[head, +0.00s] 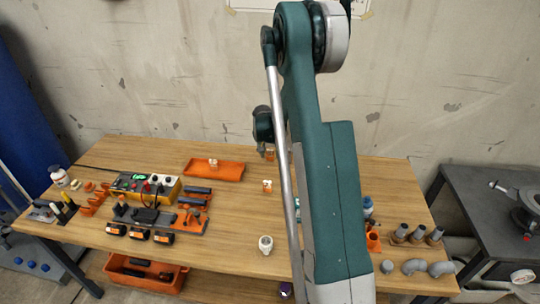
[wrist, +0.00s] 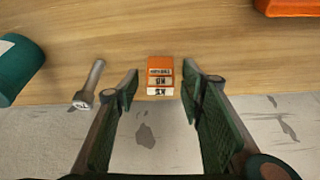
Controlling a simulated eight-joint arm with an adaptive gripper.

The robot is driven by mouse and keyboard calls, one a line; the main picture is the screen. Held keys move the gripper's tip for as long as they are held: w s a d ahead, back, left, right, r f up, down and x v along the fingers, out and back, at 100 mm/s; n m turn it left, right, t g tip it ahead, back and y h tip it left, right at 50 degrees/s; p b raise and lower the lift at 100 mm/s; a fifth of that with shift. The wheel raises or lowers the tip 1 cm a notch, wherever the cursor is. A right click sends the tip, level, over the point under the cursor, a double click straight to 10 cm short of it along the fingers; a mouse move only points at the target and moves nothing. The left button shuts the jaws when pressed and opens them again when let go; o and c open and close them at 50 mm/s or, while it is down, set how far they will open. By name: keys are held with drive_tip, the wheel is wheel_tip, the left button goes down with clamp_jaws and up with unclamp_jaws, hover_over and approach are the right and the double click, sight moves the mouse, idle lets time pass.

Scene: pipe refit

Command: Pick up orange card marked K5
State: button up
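In the wrist view, a small group of orange pieces with white labels sits at the table edge. The label nearest the camera appears to read K5, upside down, so I take that piece as the K5 card (wrist: 158,91). Another labelled orange piece (wrist: 160,71) is close behind it; its lettering is hard to read. My gripper (wrist: 163,84) is open, with one finger on each side of the cards and gaps visible on both sides.
In the wrist view, a grey metal piece (wrist: 88,86) lies left of the left finger, and a teal cylinder (wrist: 18,68) is farther left. An orange tray (head: 214,170) lies on the wooden table (head: 230,220). The wall (head: 170,80) is close behind.

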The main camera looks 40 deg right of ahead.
sight(270, 150)
drive_tip(key=c, duration=0.7)
drive_tip(key=shift+r, duration=0.1)
drive_tip(key=shift+r+p, duration=0.75)
drive_tip(key=shift+r, duration=4.2)
